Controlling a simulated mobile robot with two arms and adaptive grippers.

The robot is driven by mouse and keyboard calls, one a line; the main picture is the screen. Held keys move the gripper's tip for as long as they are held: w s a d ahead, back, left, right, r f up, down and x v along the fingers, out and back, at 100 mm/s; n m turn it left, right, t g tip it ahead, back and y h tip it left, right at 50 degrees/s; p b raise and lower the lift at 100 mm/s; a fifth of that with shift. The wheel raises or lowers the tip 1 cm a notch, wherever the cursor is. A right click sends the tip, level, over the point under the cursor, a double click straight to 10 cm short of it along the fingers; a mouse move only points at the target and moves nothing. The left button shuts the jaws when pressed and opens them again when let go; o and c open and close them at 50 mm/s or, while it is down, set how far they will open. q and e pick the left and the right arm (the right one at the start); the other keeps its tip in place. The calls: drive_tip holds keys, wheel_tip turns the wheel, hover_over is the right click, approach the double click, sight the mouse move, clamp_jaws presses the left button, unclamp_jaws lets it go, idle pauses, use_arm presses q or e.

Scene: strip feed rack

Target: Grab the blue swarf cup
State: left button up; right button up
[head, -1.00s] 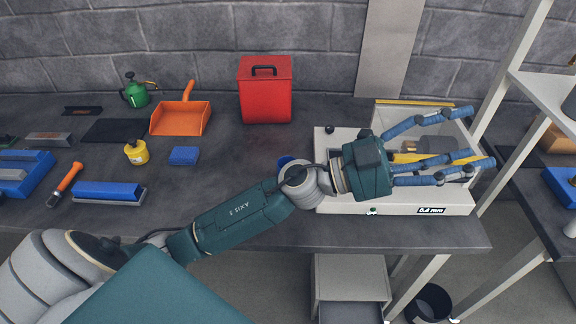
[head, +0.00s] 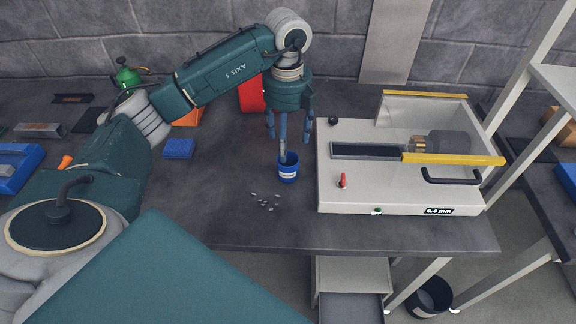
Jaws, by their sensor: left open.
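The blue swarf cup (head: 289,179), with a white label on its front, stands upright on the grey bench just left of the white feed machine. My left gripper (head: 286,145) points down above and behind the cup, with its blue fingers spread open. One finger's tip overlaps the cup's mouth in the picture; I cannot tell whether it touches or reaches inside. The gripper holds nothing that I can see. My right gripper is not in view.
Small metal chips (head: 266,202) lie on the bench in front of the cup. The white machine (head: 400,196), with a red lever and yellow-edged guard, stands close on the right. A blue block (head: 179,148) lies to the left. The bench front is clear.

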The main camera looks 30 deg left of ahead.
sight(288, 160)
use_arm(q)
wheel_tip(288, 160, down, 8)
drive_tip(key=p, duration=0.2)
drive_tip(key=shift+w+p, duration=0.15)
drive_tip(key=shift+p, duration=0.25)
drive_tip(key=shift+f, duration=0.25)
drive_tip(key=c, duration=1.2)
drive_tip(key=shift+r, duration=0.1)
